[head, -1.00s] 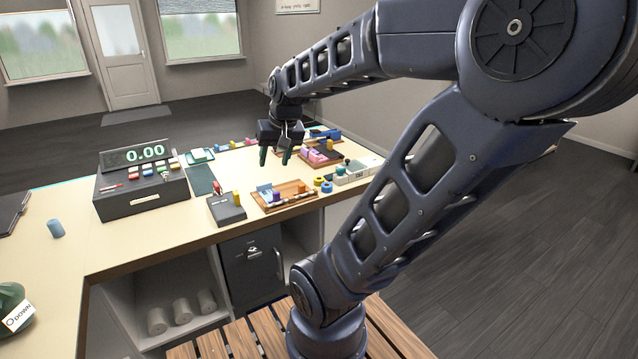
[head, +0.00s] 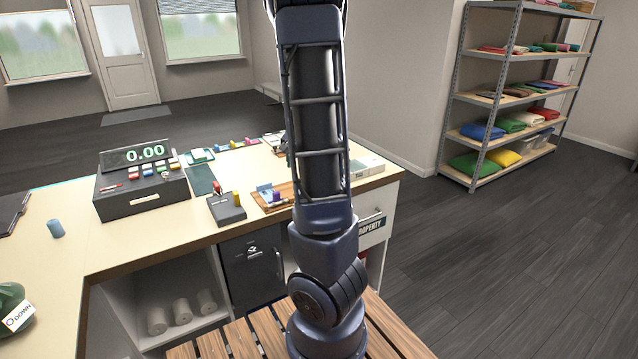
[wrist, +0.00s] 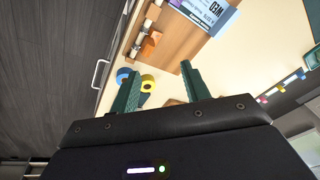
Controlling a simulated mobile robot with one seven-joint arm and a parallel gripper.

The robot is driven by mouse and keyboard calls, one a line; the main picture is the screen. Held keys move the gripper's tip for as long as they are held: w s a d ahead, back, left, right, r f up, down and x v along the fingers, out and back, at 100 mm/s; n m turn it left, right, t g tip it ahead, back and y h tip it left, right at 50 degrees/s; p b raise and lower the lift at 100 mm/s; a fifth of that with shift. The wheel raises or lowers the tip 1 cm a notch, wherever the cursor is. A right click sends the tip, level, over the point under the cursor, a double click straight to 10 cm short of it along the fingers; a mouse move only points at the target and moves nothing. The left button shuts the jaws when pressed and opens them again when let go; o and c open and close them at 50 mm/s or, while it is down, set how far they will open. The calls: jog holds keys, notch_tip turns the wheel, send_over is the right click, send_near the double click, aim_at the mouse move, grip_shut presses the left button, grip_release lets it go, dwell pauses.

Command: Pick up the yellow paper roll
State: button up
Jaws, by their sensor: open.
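A yellow roll (wrist: 148,83) lies on the counter in the wrist view, just inside the tip of the left finger, beside a blue roll (wrist: 124,75). The left finger partly covers the pair. My gripper (wrist: 159,71) is open, with its dark green fingers spread and nothing held between them. It hangs over the counter; I cannot tell its exact height above the roll. In the head view my arm hides the yellow roll and the gripper.
A wooden tray (wrist: 172,42) with a printed card (wrist: 207,14) lies beyond the fingertips in the wrist view. In the head view, a dark block with small rolls (head: 227,211) and a cash register (head: 142,192) stand to the left. A drawer handle (wrist: 99,73) shows below the counter edge.

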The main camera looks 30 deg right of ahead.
jog(key=w+d+f+m+h, duration=0.2)
jog(key=w+d+f+h, duration=0.15)
jog(key=d, duration=0.55)
jog(key=shift+x, duration=4.9)
jog(key=shift+w+a, duration=0.15)
jog(key=shift+w, duration=0.05)
jog(key=shift+c, duration=0.2)
jog(key=c, duration=0.6)
